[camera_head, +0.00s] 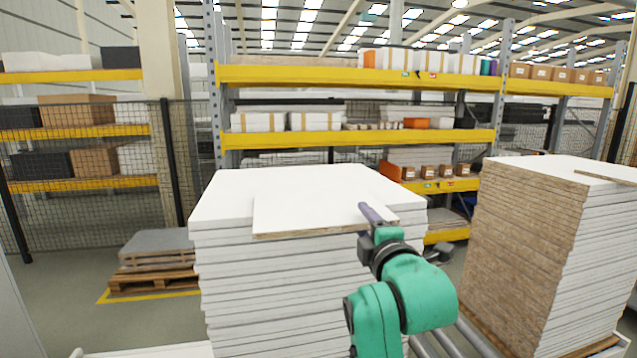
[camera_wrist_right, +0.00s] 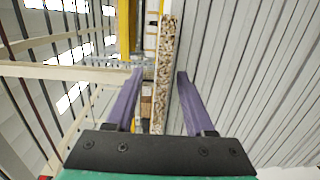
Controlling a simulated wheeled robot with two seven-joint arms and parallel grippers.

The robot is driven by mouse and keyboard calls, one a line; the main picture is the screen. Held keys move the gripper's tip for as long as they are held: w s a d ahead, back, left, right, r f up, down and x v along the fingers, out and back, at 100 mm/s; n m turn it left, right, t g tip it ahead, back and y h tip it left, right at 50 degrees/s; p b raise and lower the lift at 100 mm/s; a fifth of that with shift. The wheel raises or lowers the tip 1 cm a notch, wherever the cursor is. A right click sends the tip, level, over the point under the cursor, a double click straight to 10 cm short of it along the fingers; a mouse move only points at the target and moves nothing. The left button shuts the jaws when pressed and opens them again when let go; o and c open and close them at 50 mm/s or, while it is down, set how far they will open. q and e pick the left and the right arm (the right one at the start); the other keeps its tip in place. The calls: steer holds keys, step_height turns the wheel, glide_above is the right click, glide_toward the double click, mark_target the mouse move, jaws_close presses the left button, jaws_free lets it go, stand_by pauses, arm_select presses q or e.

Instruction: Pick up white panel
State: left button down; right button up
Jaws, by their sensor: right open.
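The white panel (camera_head: 310,200) lies flat on top of the left stack of white panels (camera_head: 275,290). It sticks out a little toward me, and its front edge shows bare brown board. My right gripper (camera_head: 371,212) is at the panel's front right corner, its fingers pointing away from me. In the right wrist view, my right gripper (camera_wrist_right: 160,74) has its two purple fingers apart, one on each side of the panel's speckled chipboard edge (camera_wrist_right: 163,75). I cannot tell whether either finger touches the panel. My left gripper is not in view.
A second tall stack of panels (camera_head: 522,240) with brown edges stands at the right. Roller rails (camera_head: 465,335) run between the stacks. A pallet with grey sheets (camera_head: 155,250) stands on the floor at left. Loaded shelves (camera_head: 360,138) and mesh fencing are behind.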

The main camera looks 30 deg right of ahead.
mark_target(356, 209)
steer(key=shift+w+d+r+p, duration=0.1)
steer(key=shift+w+d+p, duration=0.15)
steer(key=shift+w+p, duration=0.25)
steer(key=p+x, duration=0.2)
steer(key=x, duration=0.2)
steer(key=shift+w, duration=0.25)
steer(key=shift+w+d+f, duration=0.1)
steer(key=shift+w+f, duration=0.15)
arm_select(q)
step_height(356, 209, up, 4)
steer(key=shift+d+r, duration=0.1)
arm_select(e)
steer(key=shift+s, duration=0.15)
jaws_close()
steer(key=shift+r, duration=0.15)
